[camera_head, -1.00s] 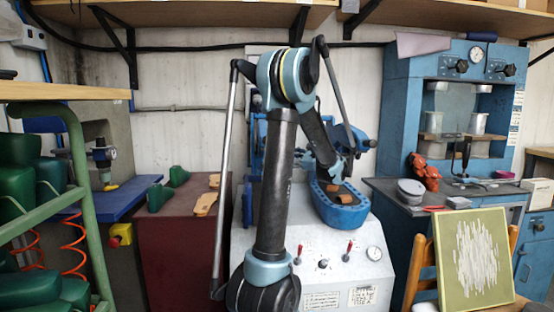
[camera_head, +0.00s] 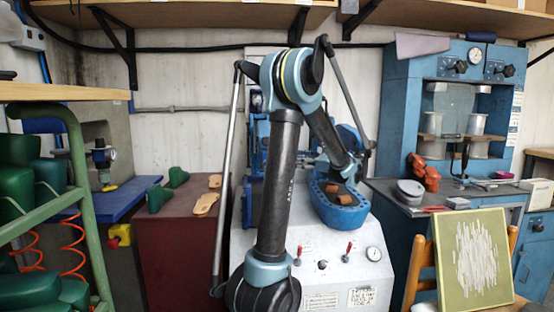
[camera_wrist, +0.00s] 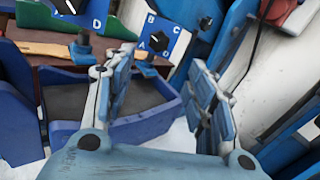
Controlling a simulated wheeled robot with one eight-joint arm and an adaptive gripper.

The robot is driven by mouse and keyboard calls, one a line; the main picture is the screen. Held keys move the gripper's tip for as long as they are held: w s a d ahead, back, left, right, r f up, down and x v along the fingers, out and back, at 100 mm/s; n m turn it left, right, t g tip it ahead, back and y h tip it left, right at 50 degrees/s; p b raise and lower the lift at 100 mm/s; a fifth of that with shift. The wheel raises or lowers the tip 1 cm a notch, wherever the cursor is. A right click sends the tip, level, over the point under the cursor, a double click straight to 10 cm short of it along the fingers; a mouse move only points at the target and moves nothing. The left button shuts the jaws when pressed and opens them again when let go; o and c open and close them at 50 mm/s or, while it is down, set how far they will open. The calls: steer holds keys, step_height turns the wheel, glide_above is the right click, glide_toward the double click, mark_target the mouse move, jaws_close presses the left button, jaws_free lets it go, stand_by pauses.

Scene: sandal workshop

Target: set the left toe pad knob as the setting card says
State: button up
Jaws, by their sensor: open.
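In the wrist view my gripper (camera_wrist: 163,68) is open, its two fingers spread apart with nothing between them. Just beyond the fingertips is a blue lettered plate (camera_wrist: 177,42) with A, B, C and D on it and a dark knob (camera_wrist: 158,41) at its middle. A second blue lettered plate (camera_wrist: 95,8) is at the upper left, with a dark knob bearing a white line (camera_wrist: 66,6), cut by the frame edge. I cannot tell which is the left toe pad knob. Two printed labels (camera_head: 362,296) (camera_head: 322,301) are on the white machine front; their text is too small to read.
A blue tray (camera_head: 337,214) with brown blocks sits on the white machine (camera_head: 340,272). In the wrist view a blue-walled bin (camera_wrist: 145,127) lies below the left finger. A blue press (camera_head: 400,100) stands right, a green rack (camera_head: 80,180) left.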

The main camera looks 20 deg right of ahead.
steer(key=w+a+m, duration=0.1)
steer(key=w+a, duration=0.1)
steer(key=w, duration=0.2)
steer(key=w+a+m, duration=0.1)
steer(key=w+a, duration=0.2)
steer(key=w, duration=0.1)
steer(key=w+a+m, duration=0.1)
steer(key=w+a, duration=0.2)
steer(key=shift+w+a+r, duration=0.1)
steer(key=shift+w+a, duration=0.15)
steer(key=shift+w, duration=0.15)
stand_by(0.4)
steer(key=c, duration=1.1)
